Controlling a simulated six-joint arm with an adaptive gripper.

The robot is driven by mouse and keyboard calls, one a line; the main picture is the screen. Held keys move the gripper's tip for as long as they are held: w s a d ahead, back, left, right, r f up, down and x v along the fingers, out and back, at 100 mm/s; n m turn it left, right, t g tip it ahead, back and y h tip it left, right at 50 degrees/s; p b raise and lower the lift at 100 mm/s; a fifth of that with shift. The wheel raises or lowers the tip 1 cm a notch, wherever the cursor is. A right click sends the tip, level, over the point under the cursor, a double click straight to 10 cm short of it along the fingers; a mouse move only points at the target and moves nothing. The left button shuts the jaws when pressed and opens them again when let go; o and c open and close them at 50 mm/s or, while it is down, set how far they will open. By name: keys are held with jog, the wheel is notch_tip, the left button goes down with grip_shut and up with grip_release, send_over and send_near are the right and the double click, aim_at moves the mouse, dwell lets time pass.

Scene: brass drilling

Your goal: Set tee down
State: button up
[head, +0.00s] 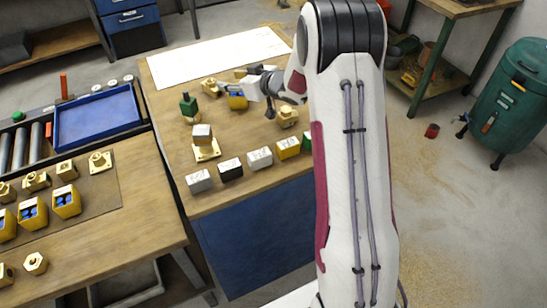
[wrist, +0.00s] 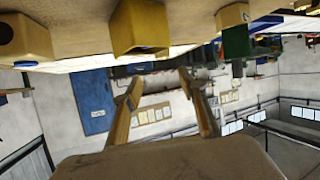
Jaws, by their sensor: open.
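My gripper (wrist: 160,92) is open in the wrist view, its two fingers apart with nothing between them. In the head view my gripper (head: 258,90) is low over the back of the wooden bench. A brass fitting (head: 288,116) stands just right of it. A yellow-brass block with blue in it (head: 237,101) is close on its left. I cannot tell which brass piece is the tee. In the wrist view, tilted upside down, a brass block (wrist: 140,24) is above the fingers, apart from them, and another (wrist: 24,38) is at upper left.
A row of grey, black and yellow blocks (head: 260,158) lines the bench's front edge. A block stands on a brass plate (head: 207,152), with a green-topped piece (head: 189,106) behind. A white sheet (head: 205,60) covers the back. A blue tray (head: 97,118) and more brass parts (head: 66,202) are left.

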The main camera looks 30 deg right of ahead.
jog(key=s+d+r+m+g+h, duration=0.2)
jog(key=s+r+m+h, duration=0.35)
jog(key=s+r, duration=1.05)
jog(key=s+a+f+g, duration=0.1)
jog(key=s+a, duration=0.2)
jog(key=s, duration=0.8)
jog(key=s+a+f+g, duration=0.1)
jog(key=s+a, duration=0.3)
jog(key=s, duration=0.6)
jog(key=s+a+f+n+g, duration=0.1)
jog(key=s+a+g, duration=0.2)
jog(key=s, duration=0.8)
jog(key=shift+s+a+y, duration=0.2)
jog(key=shift+s+y, duration=0.15)
jog(key=shift+y, duration=0.1)
